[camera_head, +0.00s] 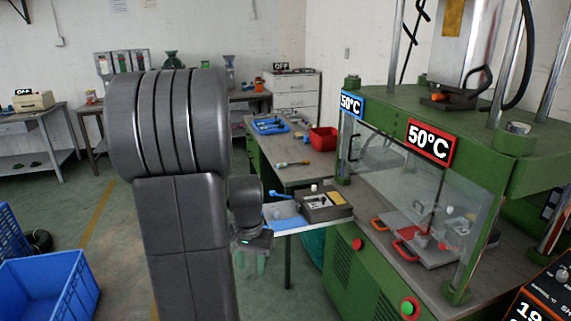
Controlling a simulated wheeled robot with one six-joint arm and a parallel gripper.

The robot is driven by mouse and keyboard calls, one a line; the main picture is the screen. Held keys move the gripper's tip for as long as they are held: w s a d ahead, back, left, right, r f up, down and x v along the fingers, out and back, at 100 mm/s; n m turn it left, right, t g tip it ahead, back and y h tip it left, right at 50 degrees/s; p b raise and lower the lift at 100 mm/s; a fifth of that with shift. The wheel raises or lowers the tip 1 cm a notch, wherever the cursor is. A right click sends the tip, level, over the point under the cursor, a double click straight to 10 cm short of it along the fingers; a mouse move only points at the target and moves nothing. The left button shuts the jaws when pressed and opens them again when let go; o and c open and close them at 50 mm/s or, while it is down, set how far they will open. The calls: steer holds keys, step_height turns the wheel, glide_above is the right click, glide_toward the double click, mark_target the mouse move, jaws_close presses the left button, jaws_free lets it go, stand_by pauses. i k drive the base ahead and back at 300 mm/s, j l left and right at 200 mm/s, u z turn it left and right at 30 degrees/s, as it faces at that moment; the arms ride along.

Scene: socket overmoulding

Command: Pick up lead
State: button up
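My gripper (252,260) hangs at the end of my grey arm, left of the small table's front edge. Its fingers are small and dim here, and I cannot tell whether they are open or shut. I cannot pick out the lead with certainty. A blue item (279,195) lies at the back left of a dark mould-like block (338,212) on the small table. A blue mat or sheet (287,224) lies at that table's left end, partly hidden by my arm.
A green press (350,272) with a clear guard and 50°C signs stands at right. Behind, a workbench holds a red bin (323,139), blue tools (270,125) and a screwdriver-like tool (293,163). Blue crates (45,287) stand at lower left. Open floor lies beyond them.

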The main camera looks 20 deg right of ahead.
mark_target(306, 162)
steer(key=i+l, duration=0.1)
steer(key=i, duration=1.5)
steer(key=i+l, duration=0.1)
steer(key=i, duration=1.55)
steer(key=i+z, duration=0.15)
steer(key=z, duration=0.3)
steer(key=i+z, duration=0.2)
steer(key=z, duration=0.3)
steer(key=i+j+z, duration=0.15)
steer(key=z, duration=0.85)
